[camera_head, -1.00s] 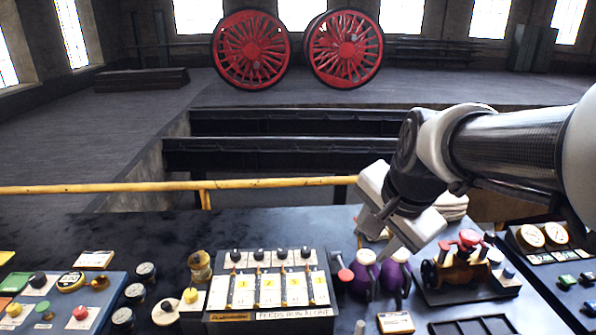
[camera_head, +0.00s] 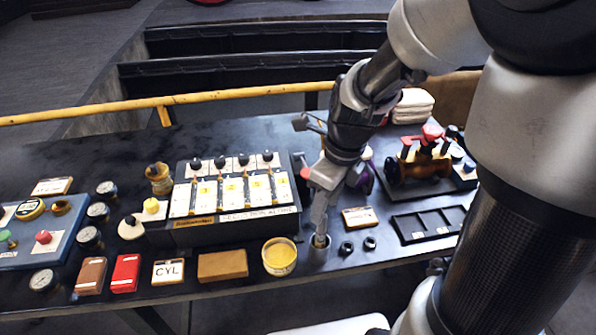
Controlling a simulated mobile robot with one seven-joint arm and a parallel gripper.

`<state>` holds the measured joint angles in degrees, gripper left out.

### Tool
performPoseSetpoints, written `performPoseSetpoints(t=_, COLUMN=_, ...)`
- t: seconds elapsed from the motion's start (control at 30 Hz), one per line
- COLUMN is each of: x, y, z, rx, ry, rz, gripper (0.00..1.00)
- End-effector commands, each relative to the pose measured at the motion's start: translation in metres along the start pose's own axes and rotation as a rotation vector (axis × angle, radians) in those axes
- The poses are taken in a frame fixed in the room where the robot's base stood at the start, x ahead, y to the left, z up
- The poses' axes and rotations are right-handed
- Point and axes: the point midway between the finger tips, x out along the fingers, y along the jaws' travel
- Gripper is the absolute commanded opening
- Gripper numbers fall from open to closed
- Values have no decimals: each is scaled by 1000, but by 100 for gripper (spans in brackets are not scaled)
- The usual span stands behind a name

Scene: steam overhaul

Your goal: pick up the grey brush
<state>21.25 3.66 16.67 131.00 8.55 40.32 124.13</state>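My gripper (camera_head: 319,220) points down near the front of the dark bench. Its fingertips are at the mouth of a small grey round pot (camera_head: 318,254). A bit of tan or yellow shows at the pot's mouth, right under the fingertips. I cannot make out the grey brush for certain; my fingers cover most of what stands in the pot. I see the fingers edge-on, so their gap does not show.
A tub of yellow paste (camera_head: 279,256) stands just left of the pot. Two black rings (camera_head: 358,246) and a compartment tray (camera_head: 428,223) lie to the right. The labelled lever box (camera_head: 232,222), a purple vessel (camera_head: 366,178) and a brass valve (camera_head: 417,163) stand behind.

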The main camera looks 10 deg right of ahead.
Motion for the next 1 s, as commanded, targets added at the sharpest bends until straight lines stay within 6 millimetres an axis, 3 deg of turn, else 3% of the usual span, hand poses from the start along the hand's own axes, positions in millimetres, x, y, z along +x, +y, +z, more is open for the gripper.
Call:
performPoseSetpoints(t=0.03, x=20, y=0, z=-2, rx=1, ry=0, rz=1, gripper=39)
performPoseSetpoints(t=0.1, x=31, y=0, z=-1, rx=0, ry=-1, rz=-1, gripper=39)
performPoseSetpoints(t=0.47, x=53, y=-2, z=-1, rx=-1, ry=0, rz=-1, gripper=39)
performPoseSetpoints(t=0.7, x=91, y=-6, z=-2, rx=-1, ry=-1, rz=-1, gripper=39)
performPoseSetpoints(t=1.0, x=95, y=-5, z=-1, rx=-2, ry=-2, rz=-2, gripper=39)
